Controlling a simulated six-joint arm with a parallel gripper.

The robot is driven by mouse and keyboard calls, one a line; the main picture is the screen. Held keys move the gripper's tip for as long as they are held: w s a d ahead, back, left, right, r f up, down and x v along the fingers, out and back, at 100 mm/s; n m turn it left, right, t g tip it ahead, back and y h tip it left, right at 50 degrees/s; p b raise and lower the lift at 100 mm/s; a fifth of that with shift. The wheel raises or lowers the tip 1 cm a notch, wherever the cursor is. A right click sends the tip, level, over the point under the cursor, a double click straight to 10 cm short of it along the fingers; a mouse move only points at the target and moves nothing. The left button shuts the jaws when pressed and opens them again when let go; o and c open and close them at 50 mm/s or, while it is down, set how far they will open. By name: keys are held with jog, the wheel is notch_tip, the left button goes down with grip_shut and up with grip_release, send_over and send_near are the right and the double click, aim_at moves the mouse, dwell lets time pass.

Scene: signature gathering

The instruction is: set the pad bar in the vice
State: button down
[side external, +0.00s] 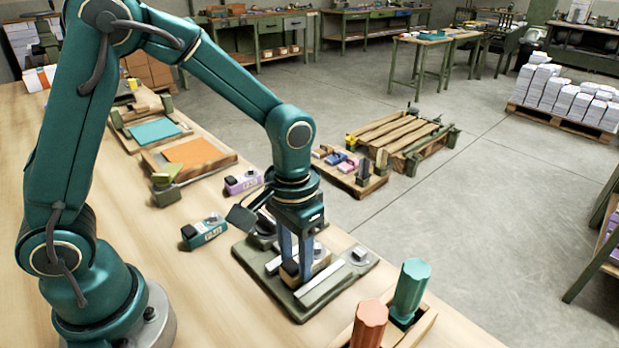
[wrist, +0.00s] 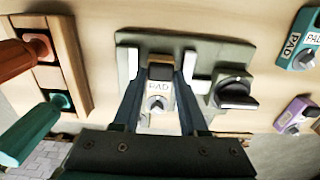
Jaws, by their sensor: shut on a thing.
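The pad bar (wrist: 158,87) is pale with a dark end block, a PAD label and a small knob. My gripper (wrist: 158,95) is shut on it, one finger on each side. In the side external view my gripper (side external: 297,266) points straight down into the vice. The vice (side external: 322,286) is a grey-green plate with two pale metal jaws; it also shows in the wrist view (wrist: 205,47). The bar (side external: 320,262) is low between the jaws, partly hidden by my fingers. I cannot tell whether it touches the vice floor.
A teal pad bar (side external: 204,231) and a purple one (side external: 243,181) lie left of and behind the vice. A wooden rack (side external: 418,328) with salmon (side external: 369,322) and green (side external: 410,288) handles stands at the front. A dark clamp knob (wrist: 234,92) sits on the vice plate.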

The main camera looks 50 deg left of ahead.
aim_at(296, 261)
jog(key=shift+f, duration=0.15)
jog(key=shift+c, duration=2.2)
grip_release()
notch_tip(296, 261, up, 12)
jog(key=s+a+t, duration=0.4)
jog(key=s+t, duration=0.1)
jog(key=s, duration=0.4)
jog(key=shift+a+r+t, duration=0.25)
jog(key=shift+a+t, duration=0.05)
jog(key=shift+a, duration=0.1)
jog(key=shift+s, duration=0.1)
